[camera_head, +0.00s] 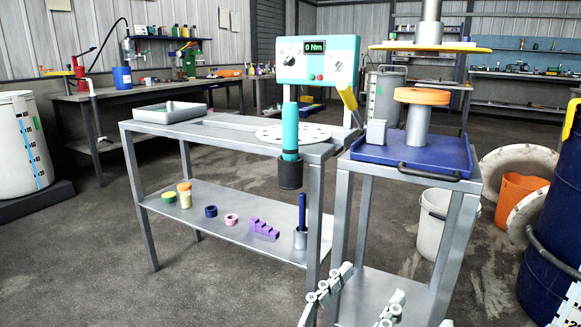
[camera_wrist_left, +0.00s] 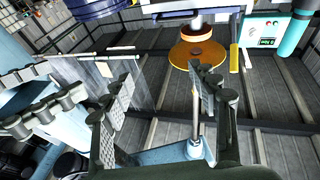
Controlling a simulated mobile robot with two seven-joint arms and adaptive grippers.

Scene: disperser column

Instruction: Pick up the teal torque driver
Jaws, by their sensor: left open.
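The teal torque driver (camera_head: 290,128) stands upright at the front edge of the grey steel table, with a dark cup-like end (camera_head: 290,175) at its bottom. Behind it is a teal control box (camera_head: 318,60) reading 0 Nm. In the left wrist view a teal cylinder that looks like the driver (camera_wrist_left: 296,36) is at the top right, beside the control box (camera_wrist_left: 262,34). My left gripper (camera_head: 360,296) is open at the bottom of the head view, low and to the right of the driver, well apart from it. In the wrist view its fingers (camera_wrist_left: 162,88) are spread with nothing held. My right gripper is not in view.
A blue-topped cart (camera_head: 432,158) with an orange-capped column stands right of the driver. A perforated round plate (camera_head: 318,134) lies behind the driver. The lower shelf (camera_head: 200,215) holds small rings, a purple stepped block (camera_head: 263,229) and a blue rod. Open floor lies front left.

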